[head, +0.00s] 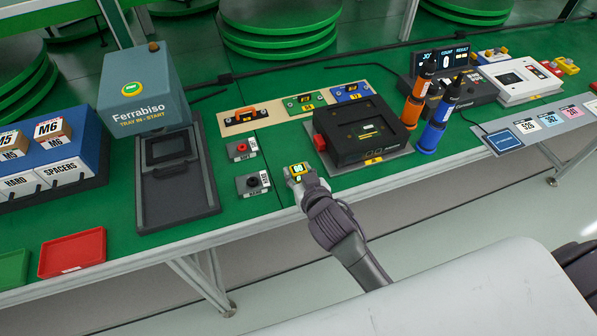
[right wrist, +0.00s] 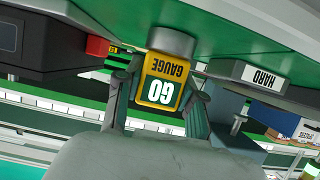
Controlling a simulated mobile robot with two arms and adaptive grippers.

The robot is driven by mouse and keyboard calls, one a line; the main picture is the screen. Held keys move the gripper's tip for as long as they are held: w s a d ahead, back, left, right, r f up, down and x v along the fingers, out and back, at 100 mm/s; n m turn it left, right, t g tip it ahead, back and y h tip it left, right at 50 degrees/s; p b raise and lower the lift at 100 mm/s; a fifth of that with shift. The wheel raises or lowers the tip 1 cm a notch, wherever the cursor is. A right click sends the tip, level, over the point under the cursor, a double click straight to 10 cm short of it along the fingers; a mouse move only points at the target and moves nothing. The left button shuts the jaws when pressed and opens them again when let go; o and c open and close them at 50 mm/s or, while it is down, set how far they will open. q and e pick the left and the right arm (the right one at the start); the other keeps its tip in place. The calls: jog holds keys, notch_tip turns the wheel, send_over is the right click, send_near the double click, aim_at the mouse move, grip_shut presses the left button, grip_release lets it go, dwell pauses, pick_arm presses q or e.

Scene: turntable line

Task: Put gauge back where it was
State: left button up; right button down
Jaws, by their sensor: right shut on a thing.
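The gauge (head: 298,169) is a small block with a yellow and green face. In the right wrist view the gauge (right wrist: 160,84) shows "GO GAUGE" upside down, with a grey round part at its upper end. My right gripper (head: 297,179) is shut on it, one finger on each side. It is near the front edge of the green table (head: 280,205), right of two grey blocks. Whether the gauge touches the table is unclear. My left gripper is not in view.
A grey block with a red knob (head: 242,150) and one with a black knob (head: 253,184) stand to the left. A black device (head: 362,135) with a red side part is behind right. A grey tray stand (head: 175,190) is further left. Orange and blue bottles (head: 432,135) stand right.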

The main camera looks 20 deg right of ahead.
jog(key=c, duration=0.7)
grip_release()
jog(key=shift+f, duration=0.1)
jog(key=shift+s+r, duration=0.1)
jog(key=shift+r, duration=0.1)
jog(key=v, duration=1.1)
jog(key=shift+s+r, duration=0.1)
jog(key=shift+s, duration=0.3)
